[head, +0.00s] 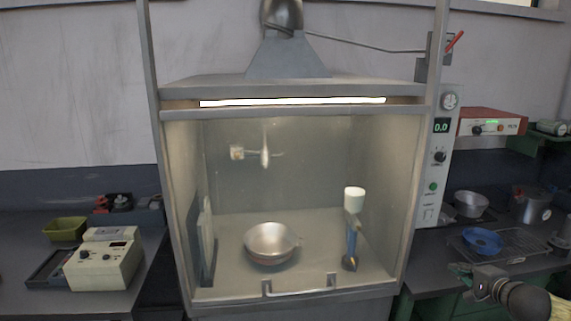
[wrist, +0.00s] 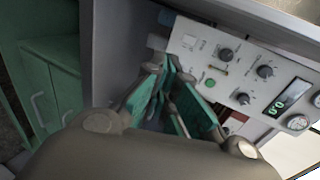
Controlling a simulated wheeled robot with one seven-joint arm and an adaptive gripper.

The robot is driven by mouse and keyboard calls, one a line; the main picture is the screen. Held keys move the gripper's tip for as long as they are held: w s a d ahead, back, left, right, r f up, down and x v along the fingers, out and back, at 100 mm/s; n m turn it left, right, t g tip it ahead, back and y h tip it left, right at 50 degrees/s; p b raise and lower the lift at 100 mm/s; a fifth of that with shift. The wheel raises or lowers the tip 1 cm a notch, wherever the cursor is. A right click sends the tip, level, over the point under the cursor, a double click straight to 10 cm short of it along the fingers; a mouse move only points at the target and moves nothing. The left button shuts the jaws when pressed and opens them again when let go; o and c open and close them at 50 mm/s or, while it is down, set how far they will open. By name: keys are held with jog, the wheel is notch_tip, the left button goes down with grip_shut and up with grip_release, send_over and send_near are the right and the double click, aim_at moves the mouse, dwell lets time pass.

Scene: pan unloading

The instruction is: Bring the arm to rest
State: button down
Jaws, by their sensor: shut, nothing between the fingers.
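My gripper (wrist: 172,85) shows in the wrist view with its green-padded fingers shut and nothing between them. It is in front of the control panel (wrist: 235,75) of the fume hood; whether it touches anything cannot be told. In the head view my arm (head: 525,301) enters at the lower right, over the right-hand bench and outside the hood. A metal pan (head: 271,243) sits on the hood floor, apart from my arm.
A blue stand with a white cup (head: 354,194) is inside. A blue bowl (head: 482,240), a wire rack (head: 520,243) and metal pots crowd the right bench. Green cabinets (wrist: 50,85) stand below.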

jog(key=s+a+f+n+g+b, duration=0.1)
jog(key=s+a+f+n+g, duration=0.35)
jog(key=s+a+f, duration=0.6)
jog(key=s+a+f+n+g, duration=0.45)
jog(key=a+f, duration=0.35)
jog(key=f, duration=0.5)
jog(key=s+a+f+n+g, duration=0.1)
jog(key=s+a+f+n, duration=0.1)
jog(key=s, duration=0.7)
jog(key=s+a+f+n+g+h, duration=0.1)
jog(key=s+a+f+n+g, duration=0.1)
jog(key=s+a+f, duration=0.3)
jog(key=s+a+f+n+g+b, duration=0.1)
jog(key=s+f, duration=0.5)
jog(key=s, duration=0.7)
jog(key=a+n+g, duration=0.1)
jog(key=a+n, duration=0.1)
jog(key=shift+s+a+f, duration=0.2)
jog(key=shift+a+f, duration=0.15)
jog(key=shift+f, duration=0.05)
